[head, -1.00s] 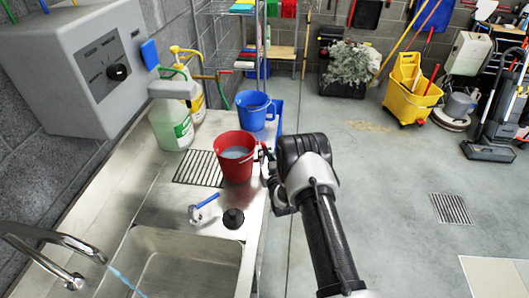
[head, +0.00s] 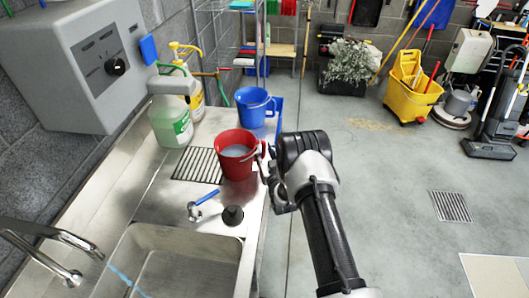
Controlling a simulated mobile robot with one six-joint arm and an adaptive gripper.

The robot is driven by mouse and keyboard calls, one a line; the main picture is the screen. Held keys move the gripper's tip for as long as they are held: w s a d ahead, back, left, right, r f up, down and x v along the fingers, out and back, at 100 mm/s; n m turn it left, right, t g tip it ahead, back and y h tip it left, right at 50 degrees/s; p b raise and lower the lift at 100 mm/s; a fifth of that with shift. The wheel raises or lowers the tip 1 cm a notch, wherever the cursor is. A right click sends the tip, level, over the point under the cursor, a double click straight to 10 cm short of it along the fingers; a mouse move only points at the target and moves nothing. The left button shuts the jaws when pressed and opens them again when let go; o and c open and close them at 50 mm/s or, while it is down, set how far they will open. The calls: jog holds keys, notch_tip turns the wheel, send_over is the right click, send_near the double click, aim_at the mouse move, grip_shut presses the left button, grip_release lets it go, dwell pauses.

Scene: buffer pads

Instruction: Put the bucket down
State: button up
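A blue bucket (head: 252,108) stands on the counter just behind the red one.
A drain grate (head: 197,165), a blue-handled tool (head: 204,202) and a black stopper (head: 233,215) lie near the sink (head: 176,262). A green-labelled jug (head: 171,122) stands by the wall. The floor on the right is mostly open, with a yellow mop bucket (head: 411,88) farther back.

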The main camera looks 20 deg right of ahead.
jog(key=shift+r+p, duration=0.65)
jog(key=shift+p, duration=0.15)
jog(key=s+p, duration=0.1)
jog(key=s, duration=1.1)
